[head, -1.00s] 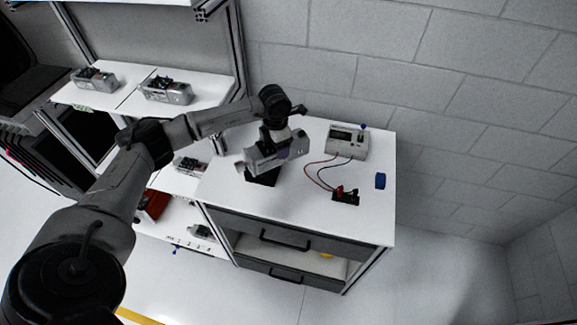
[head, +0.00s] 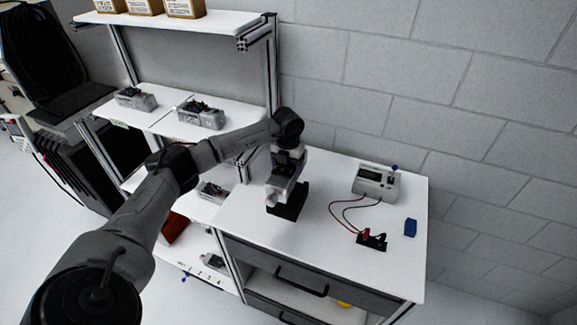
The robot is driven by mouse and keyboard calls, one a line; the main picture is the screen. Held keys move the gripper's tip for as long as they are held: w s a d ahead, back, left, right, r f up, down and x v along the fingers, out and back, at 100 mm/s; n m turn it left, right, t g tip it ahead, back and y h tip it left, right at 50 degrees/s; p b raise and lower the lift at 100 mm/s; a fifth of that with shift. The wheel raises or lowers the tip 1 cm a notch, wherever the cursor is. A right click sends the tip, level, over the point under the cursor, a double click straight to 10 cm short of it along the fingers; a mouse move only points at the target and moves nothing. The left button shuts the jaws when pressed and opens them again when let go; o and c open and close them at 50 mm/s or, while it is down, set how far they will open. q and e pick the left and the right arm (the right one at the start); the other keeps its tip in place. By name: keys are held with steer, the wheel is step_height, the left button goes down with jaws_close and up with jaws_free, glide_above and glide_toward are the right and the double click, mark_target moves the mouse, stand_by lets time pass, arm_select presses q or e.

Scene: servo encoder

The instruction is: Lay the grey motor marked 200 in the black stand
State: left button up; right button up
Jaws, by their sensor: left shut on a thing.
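The grey motor (head: 281,187) is held by my left gripper (head: 289,167), which is shut on it from above. The motor is at the left part of the white worktop, over the black stand (head: 291,207). Its long side now points toward the front of the bench, and its lower end overlaps the stand in the head view. I cannot tell whether it touches the stand or is still a little above it. The 200 mark cannot be read. My right gripper is out of view.
A grey meter (head: 376,183) with red and black leads stands at the back right of the worktop (head: 330,238). A black terminal block (head: 372,241) and a blue block (head: 410,228) lie nearer the right. More motors sit on the shelves (head: 160,118) at left.

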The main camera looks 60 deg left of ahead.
arm_select(q)
steer(key=shift+f+b, duration=1.3)
steer(key=shift+f, duration=0.4)
steer(key=shift+f+b, duration=0.45)
steer(key=shift+f, duration=0.1)
steer(key=shift+w+a, duration=0.1)
steer(key=shift+p, duration=0.4)
steer(key=shift+f, duration=0.25)
steer(key=shift+f+b, duration=0.4)
steer(key=shift+f, duration=0.2)
stand_by(0.4)
steer(key=shift+f, duration=0.5)
